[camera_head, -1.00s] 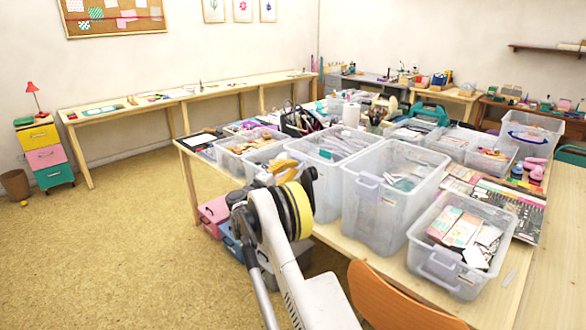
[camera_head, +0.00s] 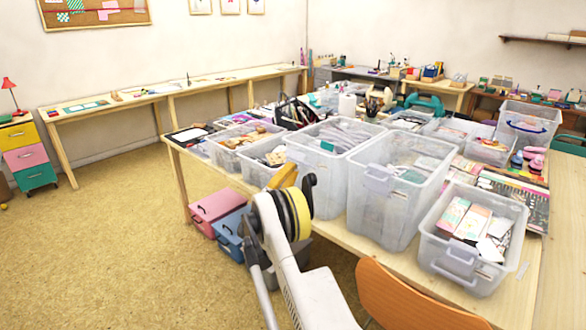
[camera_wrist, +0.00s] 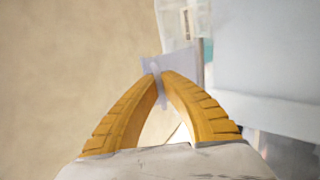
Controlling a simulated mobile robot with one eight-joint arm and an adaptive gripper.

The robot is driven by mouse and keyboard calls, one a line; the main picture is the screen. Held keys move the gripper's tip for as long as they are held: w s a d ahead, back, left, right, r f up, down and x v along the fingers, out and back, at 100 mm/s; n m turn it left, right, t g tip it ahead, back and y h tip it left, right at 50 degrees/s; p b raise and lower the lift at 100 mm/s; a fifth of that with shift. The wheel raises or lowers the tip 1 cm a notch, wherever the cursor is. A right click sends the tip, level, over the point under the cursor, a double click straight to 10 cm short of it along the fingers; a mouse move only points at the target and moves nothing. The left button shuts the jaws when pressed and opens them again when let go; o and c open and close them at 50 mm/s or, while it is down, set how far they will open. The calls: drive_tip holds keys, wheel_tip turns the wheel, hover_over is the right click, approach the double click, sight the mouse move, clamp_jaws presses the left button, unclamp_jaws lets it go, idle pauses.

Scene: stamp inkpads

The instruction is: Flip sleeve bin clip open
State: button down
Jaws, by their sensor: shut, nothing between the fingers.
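My gripper (camera_wrist: 161,78) has yellow ribbed fingers, closed together at the tips in the wrist view. The tips overlap a pale lavender, translucent clip (camera_wrist: 153,63) at the bin's edge; I cannot tell whether they touch it. The clear bin (camera_wrist: 178,22) with a small label lies beyond and to the right. In the head view, my gripper (camera_head: 283,176) is mostly hidden behind my wrist. It is beside the near end of a tall clear bin (camera_head: 322,182) holding greyish sleeves; that bin's clip is hard to make out there.
Another tall clear bin (camera_head: 385,215) with a lavender clip (camera_head: 379,181) stands to the right. A lower bin of cards (camera_head: 450,245) follows. An orange chair (camera_head: 405,300) is close in front. Pink (camera_head: 214,206) and blue boxes (camera_head: 230,235) sit under the table.

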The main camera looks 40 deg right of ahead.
drive_tip(key=shift+a+f, duration=0.15)
drive_tip(key=c, duration=1.6)
unclamp_jaws()
drive_tip(key=shift+a, duration=0.1)
drive_tip(key=shift+o, duration=0.2)
drive_tip(key=v, duration=1.1)
drive_tip(key=shift+a+f, duration=0.3)
